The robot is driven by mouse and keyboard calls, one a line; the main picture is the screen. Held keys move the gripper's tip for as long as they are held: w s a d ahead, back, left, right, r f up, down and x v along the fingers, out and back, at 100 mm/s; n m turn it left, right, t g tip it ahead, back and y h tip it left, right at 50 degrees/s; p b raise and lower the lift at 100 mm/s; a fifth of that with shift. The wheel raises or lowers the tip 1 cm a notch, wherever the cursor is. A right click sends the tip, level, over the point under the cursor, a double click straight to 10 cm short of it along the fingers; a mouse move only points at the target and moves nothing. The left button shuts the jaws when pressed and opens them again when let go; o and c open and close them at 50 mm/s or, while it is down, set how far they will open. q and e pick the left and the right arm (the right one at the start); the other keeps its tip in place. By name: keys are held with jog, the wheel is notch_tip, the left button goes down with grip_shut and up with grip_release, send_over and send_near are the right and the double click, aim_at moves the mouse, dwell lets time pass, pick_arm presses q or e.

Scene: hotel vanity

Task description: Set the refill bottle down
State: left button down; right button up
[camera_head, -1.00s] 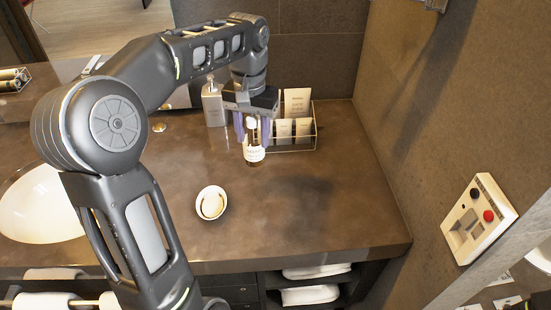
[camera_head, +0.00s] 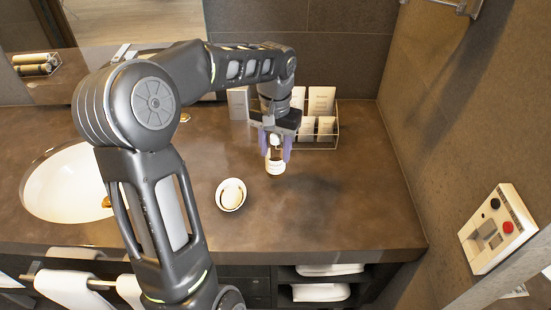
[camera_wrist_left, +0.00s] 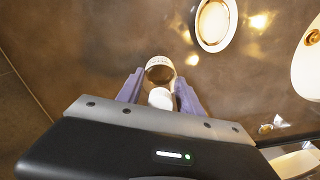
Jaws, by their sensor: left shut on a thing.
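The refill bottle (camera_head: 275,165) is a small bottle with a white label and a white cap. It is upright above or on the brown counter (camera_head: 330,215); I cannot tell whether its base touches. My left gripper (camera_head: 276,148) points down and is shut on it, one purple finger on each side. In the left wrist view the white cap (camera_wrist_left: 161,98) and the label (camera_wrist_left: 160,70) show between the fingers (camera_wrist_left: 158,88). The gripper hides part of the bottle in the head view. My right gripper is not in view.
A round white dish (camera_head: 231,194) is left of the bottle, towards the front. A clear rack (camera_head: 326,142) with white cards and packets stands behind it, near a pale container (camera_head: 238,103). The sink (camera_head: 65,190) is at the left. Counter to the bottle's right is clear.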

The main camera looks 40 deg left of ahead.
aim_at(275, 136)
pick_arm(q)
notch_tip(275, 136, down, 4)
jog(key=shift+r+p, duration=0.25)
jog(key=shift+p, duration=0.1)
jog(key=shift+f, duration=0.15)
jog(key=shift+f, duration=0.25)
jog(key=c, duration=0.8)
grip_release()
jog(key=shift+r, duration=0.1)
jog(key=shift+o, duration=0.2)
jog(key=shift+r, duration=0.15)
notch_tip(275, 136, up, 12)
jog(key=shift+r+b, duration=0.1)
jog(key=shift+b, duration=0.5)
